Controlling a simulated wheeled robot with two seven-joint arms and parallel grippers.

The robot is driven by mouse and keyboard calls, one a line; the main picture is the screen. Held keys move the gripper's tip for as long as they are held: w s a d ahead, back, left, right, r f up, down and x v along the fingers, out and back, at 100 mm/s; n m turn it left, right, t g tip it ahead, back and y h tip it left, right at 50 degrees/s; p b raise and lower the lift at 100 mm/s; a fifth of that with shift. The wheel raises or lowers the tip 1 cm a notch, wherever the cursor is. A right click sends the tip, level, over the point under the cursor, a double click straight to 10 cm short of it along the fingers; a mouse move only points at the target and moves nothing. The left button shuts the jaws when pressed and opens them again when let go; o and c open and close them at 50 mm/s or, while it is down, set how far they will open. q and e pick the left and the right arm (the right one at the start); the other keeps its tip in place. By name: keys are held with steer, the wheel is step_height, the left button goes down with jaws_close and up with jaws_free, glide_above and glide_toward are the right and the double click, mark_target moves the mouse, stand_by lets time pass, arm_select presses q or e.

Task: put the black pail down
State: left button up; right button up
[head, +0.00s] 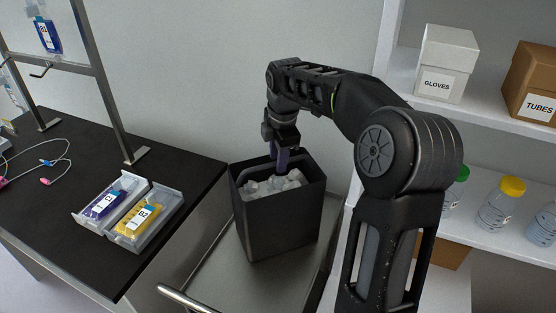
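The black pail (280,225) is a tall, square, open-topped bin in the middle of the head view, filled near the top with white crumpled pieces (272,184). It looks upright over the grey metal cart top (215,262); I cannot tell whether its base touches the surface. My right gripper (284,160) points down at the pail's far rim. A dark purple part shows at its fingertips, reaching into the mouth of the pail. I cannot tell whether the fingers are shut on the rim. My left gripper is out of view.
Shelves at the right hold a gloves box (446,66), a tubes box (534,85) and capped bottles (501,203). The cart has a metal handle (184,298).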

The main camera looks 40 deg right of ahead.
step_height(320, 180, up, 11)
steer(key=s, duration=0.2)
steer(key=shift+a, duration=0.35)
steer(key=shift+f, duration=0.1)
